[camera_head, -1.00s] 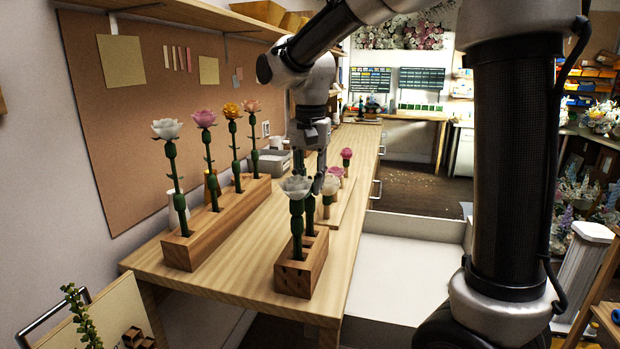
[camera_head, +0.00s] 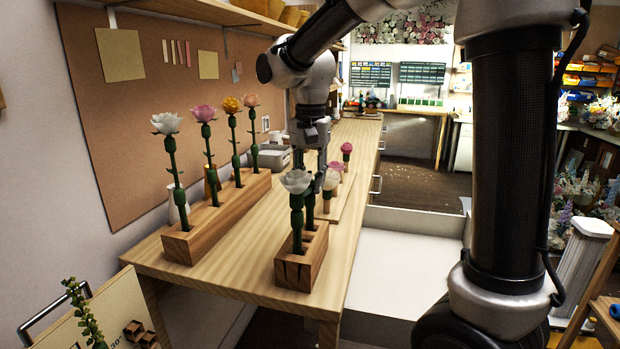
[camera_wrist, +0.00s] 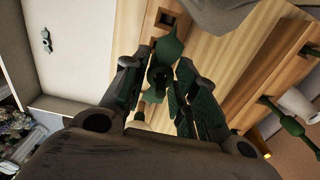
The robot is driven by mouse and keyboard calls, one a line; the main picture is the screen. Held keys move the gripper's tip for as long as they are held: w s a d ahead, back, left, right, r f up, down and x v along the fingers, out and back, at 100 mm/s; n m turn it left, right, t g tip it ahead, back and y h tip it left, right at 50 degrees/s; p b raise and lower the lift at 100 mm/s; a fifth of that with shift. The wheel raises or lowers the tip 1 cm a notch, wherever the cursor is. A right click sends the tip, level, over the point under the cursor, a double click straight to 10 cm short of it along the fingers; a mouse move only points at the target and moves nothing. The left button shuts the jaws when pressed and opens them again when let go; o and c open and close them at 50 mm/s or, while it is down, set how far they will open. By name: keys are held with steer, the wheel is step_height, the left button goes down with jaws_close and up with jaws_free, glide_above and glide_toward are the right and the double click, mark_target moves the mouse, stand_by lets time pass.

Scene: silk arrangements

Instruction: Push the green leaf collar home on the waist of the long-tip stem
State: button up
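My gripper (camera_head: 322,166) points down behind the white flower (camera_head: 296,181) at the near wooden block (camera_head: 300,272). In the wrist view my gripper (camera_wrist: 164,66) has one finger on each side of a green leaf collar (camera_wrist: 169,46) and a dark round stem end (camera_wrist: 160,75). The collar has pointed leaves. I cannot tell whether the fingers touch it or how far down the stem it sits. In the head view a green stem (camera_head: 309,212) stands in the block behind the white flower, partly hidden by the flower and my fingers.
A long wooden block (camera_head: 212,228) with several tall flowers stands to the left. A grey bin (camera_head: 274,160) is farther back. The table front between the blocks is clear.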

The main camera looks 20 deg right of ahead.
steer(key=o, duration=0.3)
steer(key=shift+r, duration=0.1)
